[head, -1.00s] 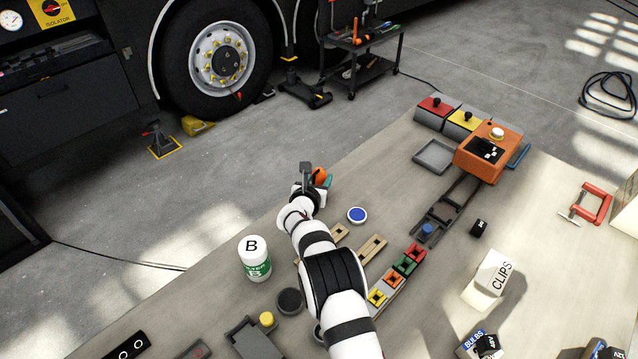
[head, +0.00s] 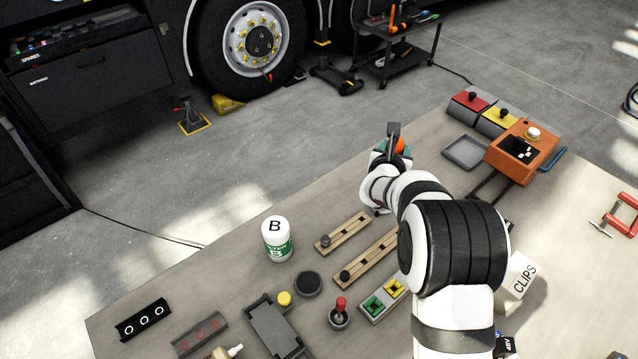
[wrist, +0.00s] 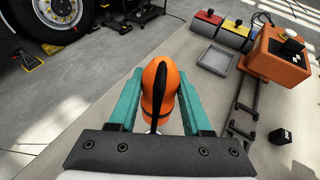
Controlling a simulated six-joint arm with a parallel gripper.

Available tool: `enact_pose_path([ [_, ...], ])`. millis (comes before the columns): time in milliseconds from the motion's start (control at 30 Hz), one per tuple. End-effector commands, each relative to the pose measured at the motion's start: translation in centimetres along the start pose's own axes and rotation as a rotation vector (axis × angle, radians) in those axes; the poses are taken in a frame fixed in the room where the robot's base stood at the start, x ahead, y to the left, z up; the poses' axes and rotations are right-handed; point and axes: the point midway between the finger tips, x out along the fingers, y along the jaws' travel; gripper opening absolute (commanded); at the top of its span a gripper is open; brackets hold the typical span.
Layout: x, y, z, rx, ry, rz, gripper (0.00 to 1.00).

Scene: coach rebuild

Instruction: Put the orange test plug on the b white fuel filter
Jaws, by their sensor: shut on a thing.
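The orange test plug (wrist: 160,88) is between the two teal fingers of my gripper (wrist: 159,78) in the wrist view. The gripper is shut on it and holds it over the far edge of the table. In the head view my gripper (head: 394,148) shows only in part, with a bit of the orange plug (head: 400,144) visible. The B white fuel filter (head: 277,240) is a white canister with a green label and a B on its top. It stands upright on the table, left of and nearer than my gripper. The wrist view does not show it.
Two slotted wooden strips (head: 343,233) lie right of the filter. A dark round disc (head: 308,283) and a yellow-topped piece (head: 285,299) are in front of it. An empty grey tray (head: 466,152) and an orange box (head: 520,150) stand at the back right. Table left of the filter is clear.

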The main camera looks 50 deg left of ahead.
Motion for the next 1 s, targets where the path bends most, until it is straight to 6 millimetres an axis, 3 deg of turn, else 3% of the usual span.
enact_pose_path([
  [167, -2.4, 4.0, 0.9, -0.005, -0.003, 0.018, 0.0],
  [267, -5.3, 7.8, 1.4, -0.009, -0.003, 0.03, 0.0],
  [367, -9.4, 12.0, 1.6, -0.013, -0.003, 0.041, 0.0],
  [500, -16.3, 16.8, 0.8, -0.018, 0.0, 0.049, 0.0],
  [600, -20.6, 18.7, -0.2, -0.018, 0.001, 0.048, 0.0],
  [700, -23.4, 19.5, -1.0, -0.018, 0.002, 0.046, 0.0],
  [800, -24.4, 19.7, -2.0, -0.02, 0.002, 0.043, 0.0],
  [1000, -23.0, 19.7, -5.8, -0.022, 0.003, 0.041, 0.0],
])
